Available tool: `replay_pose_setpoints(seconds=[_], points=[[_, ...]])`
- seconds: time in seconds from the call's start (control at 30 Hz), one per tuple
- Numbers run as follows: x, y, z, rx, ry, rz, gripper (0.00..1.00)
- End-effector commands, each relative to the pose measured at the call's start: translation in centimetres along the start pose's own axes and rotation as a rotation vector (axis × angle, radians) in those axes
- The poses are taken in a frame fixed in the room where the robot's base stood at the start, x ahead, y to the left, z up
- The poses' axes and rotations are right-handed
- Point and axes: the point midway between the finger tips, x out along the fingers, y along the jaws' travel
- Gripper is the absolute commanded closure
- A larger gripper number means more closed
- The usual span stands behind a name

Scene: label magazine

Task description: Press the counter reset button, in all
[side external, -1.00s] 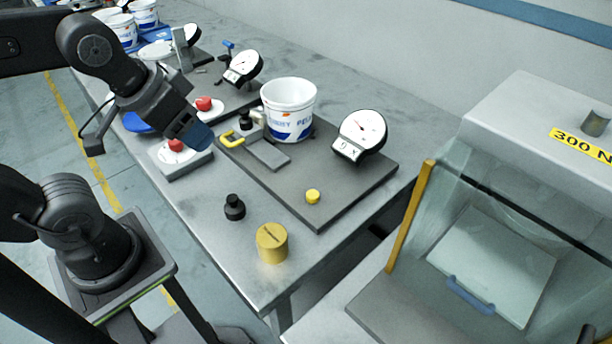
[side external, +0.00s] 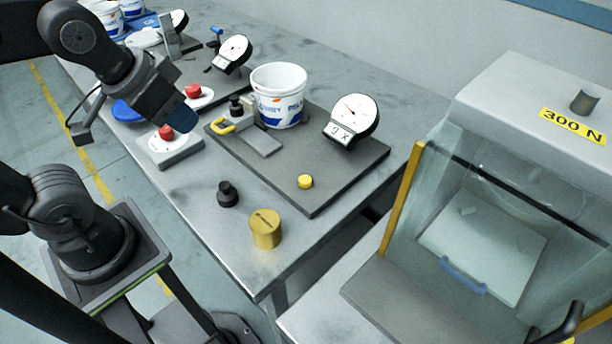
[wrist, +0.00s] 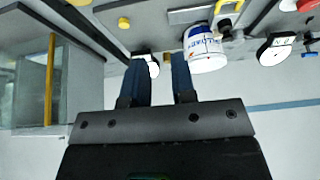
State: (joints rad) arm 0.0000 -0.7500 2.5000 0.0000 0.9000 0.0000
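A small yellow button (side external: 305,181) stands on the front of a dark base plate (side external: 335,178). Behind it on the plate is a round white dial with a small display (side external: 350,117). A red button (side external: 166,132) sits on a grey box (side external: 172,150) at the table's left edge; neither button has a label I can read. My gripper (side external: 185,117) hovers above and beside the red button, apart from the yellow one. In the wrist view its two blue fingers (wrist: 158,75) stand apart with nothing held between them. A yellow round top (wrist: 124,22) shows above the left finger.
A white bucket (side external: 279,95) and a yellow-handled clamp (side external: 232,125) stand on the plate. A black knob (side external: 228,194) and a brass cylinder (side external: 266,228) stand near the front edge. A clear-walled enclosure (side external: 490,215) marked 300 N is at right.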

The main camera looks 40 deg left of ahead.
Motion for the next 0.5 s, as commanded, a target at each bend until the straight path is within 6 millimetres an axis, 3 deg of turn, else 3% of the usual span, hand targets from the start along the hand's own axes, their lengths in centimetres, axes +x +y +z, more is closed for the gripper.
replay_pose_setpoints(seconds=[0.23, 0.5], points=[[0.00, 0.00, 0.00, 0.000, 0.000, 0.000, 1.00], [0.00, 0.00, 0.00, 0.000, 0.000, 0.000, 1.00]])
